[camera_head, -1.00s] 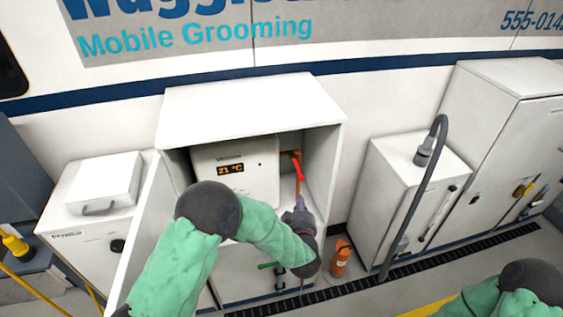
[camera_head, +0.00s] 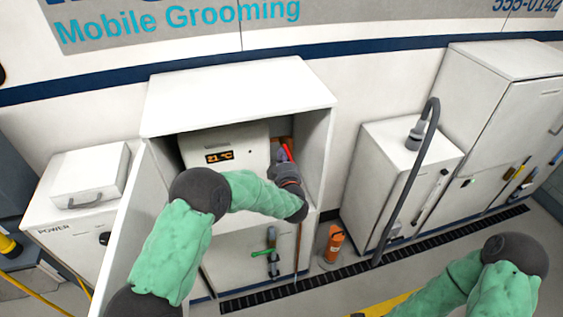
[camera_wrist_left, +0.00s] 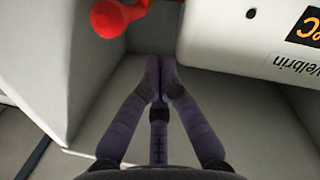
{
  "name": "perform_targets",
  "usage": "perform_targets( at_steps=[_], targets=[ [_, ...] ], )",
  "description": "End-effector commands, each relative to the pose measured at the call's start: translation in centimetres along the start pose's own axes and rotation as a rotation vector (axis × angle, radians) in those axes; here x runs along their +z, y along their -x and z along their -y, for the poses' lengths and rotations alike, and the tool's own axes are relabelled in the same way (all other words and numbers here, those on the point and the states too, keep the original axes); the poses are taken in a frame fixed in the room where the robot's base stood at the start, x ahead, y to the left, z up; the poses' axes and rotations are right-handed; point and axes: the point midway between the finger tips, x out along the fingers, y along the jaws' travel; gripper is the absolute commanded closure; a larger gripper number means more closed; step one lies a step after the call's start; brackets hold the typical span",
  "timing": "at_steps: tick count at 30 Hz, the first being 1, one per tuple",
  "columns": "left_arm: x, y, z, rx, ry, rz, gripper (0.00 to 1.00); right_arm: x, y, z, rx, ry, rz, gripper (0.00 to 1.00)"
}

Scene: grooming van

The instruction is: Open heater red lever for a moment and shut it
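The heater (camera_head: 244,151) is a white box with a lit "21 °C" display, inside an open white cabinet (camera_head: 235,95). Its red lever (camera_head: 287,150) shows at the heater's right side, partly hidden by my left gripper and wrist. In the left wrist view the red lever (camera_wrist_left: 112,17) is at the top left, cut off by the frame edge. My left gripper (camera_wrist_left: 158,72) has its fingertips together with nothing visible between them. It points into the gap beside the heater (camera_wrist_left: 245,45), apart from the lever in that view.
The cabinet's open door (camera_head: 140,225) stands left of my left arm. A green-handled valve (camera_head: 263,253) is below the heater. An orange bottle (camera_head: 334,243) stands on the floor at the right, near a cabinet with a grey hose (camera_head: 408,180).

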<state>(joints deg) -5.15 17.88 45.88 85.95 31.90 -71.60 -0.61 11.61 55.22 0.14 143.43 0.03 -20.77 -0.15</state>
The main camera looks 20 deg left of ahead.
Motion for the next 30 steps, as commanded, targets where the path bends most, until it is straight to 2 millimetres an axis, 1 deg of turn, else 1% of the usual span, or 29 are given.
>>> perform_targets(
  at_steps=[1, 7, 22, 30],
  targets=[
    [0.9, -0.1, 0.1, 0.0, -0.001, 0.002, 1.0, 0.0, -0.3, -0.1, 0.0, 0.0, 0.0, 0.54],
    [2.2, -0.5, 0.0, 0.001, 0.0, -0.001, 1.0, 0.0, -0.5, -0.2, 0.0, 0.0, 0.0, 0.54],
    [2.5, -0.5, 0.0, 0.002, 0.0, -0.003, 1.0, 0.0, -0.7, -0.2, 0.0, 0.0, 0.0, 0.54],
    [3.0, -0.4, 0.3, 0.025, -0.005, -0.037, 1.0, -0.1, -2.1, -0.8, 0.0, 0.0, 0.0, 0.54]
  ],
)
